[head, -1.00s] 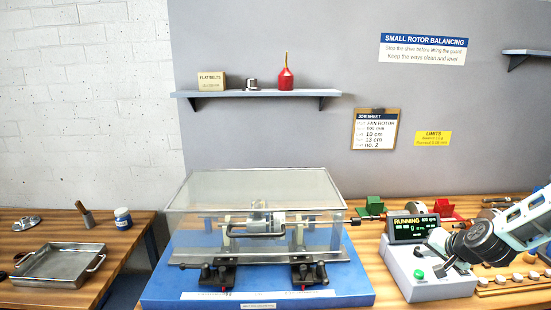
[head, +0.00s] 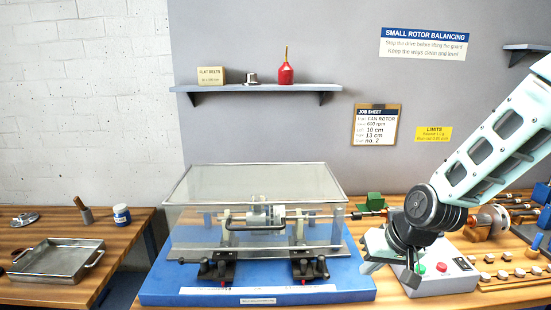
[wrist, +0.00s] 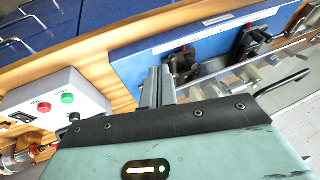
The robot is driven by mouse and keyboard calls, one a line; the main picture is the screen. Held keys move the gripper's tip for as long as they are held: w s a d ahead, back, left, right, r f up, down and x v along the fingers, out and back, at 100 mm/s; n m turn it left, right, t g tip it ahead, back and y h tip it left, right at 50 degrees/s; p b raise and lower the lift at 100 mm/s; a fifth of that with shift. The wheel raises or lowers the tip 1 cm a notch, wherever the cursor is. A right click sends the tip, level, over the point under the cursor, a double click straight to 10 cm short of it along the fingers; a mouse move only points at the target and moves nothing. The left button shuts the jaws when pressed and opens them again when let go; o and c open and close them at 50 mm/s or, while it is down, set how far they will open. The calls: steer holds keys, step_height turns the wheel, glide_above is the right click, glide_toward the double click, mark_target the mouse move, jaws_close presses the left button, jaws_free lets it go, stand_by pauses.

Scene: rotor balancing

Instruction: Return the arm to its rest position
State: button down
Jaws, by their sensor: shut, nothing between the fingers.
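My arm reaches in from the right in the head view, its dark wrist joint in front of the control box (head: 455,283). My gripper (wrist: 158,82) shows in the wrist view with its two grey fingers together and nothing between them. It is above the table, between the control box and the blue base, apart from both as far as I can tell. The clear guard (head: 255,185) is down over the rotor (head: 264,215) on the balancing stand.
The blue base (head: 160,285) carries the stand, with two black clamps at its front. A metal tray (head: 55,262) lies on the left table. Small parts lie in a rack (head: 505,275) at the right. A shelf (head: 265,88) is on the wall. The space above the guard is free.

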steer(key=s+a+r+n+g+h+b, duration=0.1)
steer(key=s+a+r+n+g, duration=0.1)
steer(key=s, duration=1.1)
steer(key=s+a+r+n+g+h+b, duration=0.1)
steer(key=s+a+n, duration=0.3)
steer(key=s, duration=0.8)
steer(key=shift+s+a+r+n+g+h+b, duration=0.15)
steer(key=shift+s+r+n+g+h+b, duration=0.3)
steer(key=shift+r+b, duration=0.25)
steer(key=shift+w, duration=0.15)
